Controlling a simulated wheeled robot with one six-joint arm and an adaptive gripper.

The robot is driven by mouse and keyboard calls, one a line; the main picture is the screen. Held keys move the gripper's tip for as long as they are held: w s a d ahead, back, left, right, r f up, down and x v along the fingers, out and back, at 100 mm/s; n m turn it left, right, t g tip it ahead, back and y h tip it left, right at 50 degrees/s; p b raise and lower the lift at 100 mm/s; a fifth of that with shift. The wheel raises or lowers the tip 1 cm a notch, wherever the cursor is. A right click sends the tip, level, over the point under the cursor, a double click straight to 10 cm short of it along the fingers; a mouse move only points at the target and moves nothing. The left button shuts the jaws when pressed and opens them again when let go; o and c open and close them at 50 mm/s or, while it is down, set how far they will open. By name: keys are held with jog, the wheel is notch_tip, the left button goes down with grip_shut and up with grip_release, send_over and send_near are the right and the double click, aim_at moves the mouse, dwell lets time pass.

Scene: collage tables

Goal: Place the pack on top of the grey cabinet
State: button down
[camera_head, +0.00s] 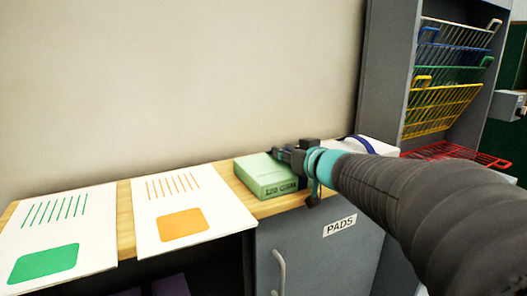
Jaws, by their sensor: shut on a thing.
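The pack is a light green box (264,175) with dark lettering on its front side. It is at the wooden top above the grey cabinet (317,249), whose door bears a "PADS" label. My gripper (296,170) is at the pack's right end and shut on it. The gripper and arm hide that end. I cannot tell whether the pack's underside touches the wooden top (237,184).
Two white sheets, one with a green block (58,219) and one with an orange block (160,207), lie to the left. A white object with a blue band (378,147) stands behind my arm. A grey rack with coloured wire baskets (447,85) stands at the right.

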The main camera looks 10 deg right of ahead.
jog(key=c, duration=0.9)
grip_release()
jog(key=shift+r, duration=0.15)
jog(key=s+d+r+m+t+h+p, duration=0.1)
jog(key=s+d+r+h, duration=0.15)
jog(key=s, duration=0.35)
jog(key=s+d+r+m+h+p, duration=0.1)
jog(key=s+d+m+h+p, duration=0.1)
jog(key=s+d+h, duration=0.3)
jog(key=s+d+f+m+g+h, duration=0.1)
jog(key=s+f+m+g+h, duration=0.15)
jog(key=s+f, duration=0.25)
jog(key=s+a+f+g+y, duration=0.1)
jog(key=s+a+f+g, duration=0.1)
jog(key=s+a+f, duration=0.1)
jog(key=s+a+f+n+g+y, duration=0.1)
jog(key=s+a+f+g+y, duration=0.1)
jog(key=s+f, duration=0.4)
jog(key=s+a+f+n+g+y, duration=0.1)
jog(key=s+a+f+g+y, duration=0.1)
jog(key=s+a+f+g, duration=0.2)
jog(key=shift+s+a+f, duration=0.2)
jog(key=shift+s+f, duration=0.15)
jog(key=shift+s, duration=0.15)
jog(key=shift+s+a+f, duration=0.2)
jog(key=shift+s+f, duration=0.15)
jog(key=shift+s, duration=0.15)
